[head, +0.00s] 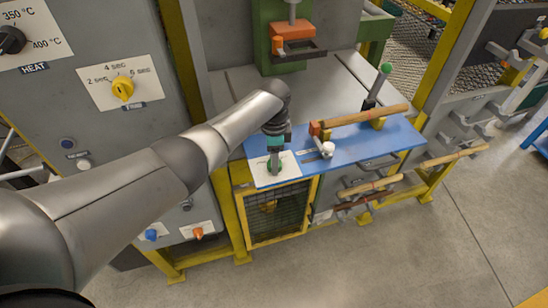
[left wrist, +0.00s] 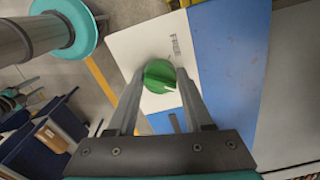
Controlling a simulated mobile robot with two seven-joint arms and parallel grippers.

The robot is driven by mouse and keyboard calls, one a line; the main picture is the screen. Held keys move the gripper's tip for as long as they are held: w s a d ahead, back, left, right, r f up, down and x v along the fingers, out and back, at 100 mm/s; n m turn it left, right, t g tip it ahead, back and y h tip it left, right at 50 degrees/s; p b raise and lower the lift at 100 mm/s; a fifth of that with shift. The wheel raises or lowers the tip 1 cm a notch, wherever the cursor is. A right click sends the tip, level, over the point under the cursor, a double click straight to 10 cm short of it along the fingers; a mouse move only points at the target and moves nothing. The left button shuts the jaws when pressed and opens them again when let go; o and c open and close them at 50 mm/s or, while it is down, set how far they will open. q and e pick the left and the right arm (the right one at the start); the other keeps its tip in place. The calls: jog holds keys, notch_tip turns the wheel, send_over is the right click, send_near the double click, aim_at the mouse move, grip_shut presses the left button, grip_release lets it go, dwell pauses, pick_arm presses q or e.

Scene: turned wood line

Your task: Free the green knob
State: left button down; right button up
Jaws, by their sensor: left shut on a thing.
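The green knob (left wrist: 160,76) is round with a raised ridge and sits on a white plate (left wrist: 128,45) with small print. The fingers of my left gripper (left wrist: 158,84) are shut on it, one on each side. In the head view my left gripper (head: 274,163) points down at the white plate (head: 289,168) at the left end of a blue board (head: 347,157); the knob is mostly covered there. My right gripper is in neither view.
On the blue board, a white ball knob (head: 327,148) and a turned wood piece (head: 365,115) on a holder stand to the right. Behind them is a green-tipped lever (head: 386,68). A grey control panel (head: 125,135) stands left. Floor in front is clear.

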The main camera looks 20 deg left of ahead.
pick_arm(q)
jog(key=n+p, duration=0.1)
jog(key=n, duration=0.2)
jog(key=shift+r+p, duration=0.1)
jog(key=shift+p, duration=0.25)
jog(key=n+p, duration=0.1)
jog(key=n, duration=0.4)
jog(key=shift+d, duration=0.1)
jog(key=n+p, duration=0.1)
jog(key=n, duration=0.3)
jog(key=shift+s, duration=0.1)
jog(key=n, duration=0.4)
jog(key=shift+n+p, duration=0.3)
jog(key=shift+c, duration=1.5)
grip_release()
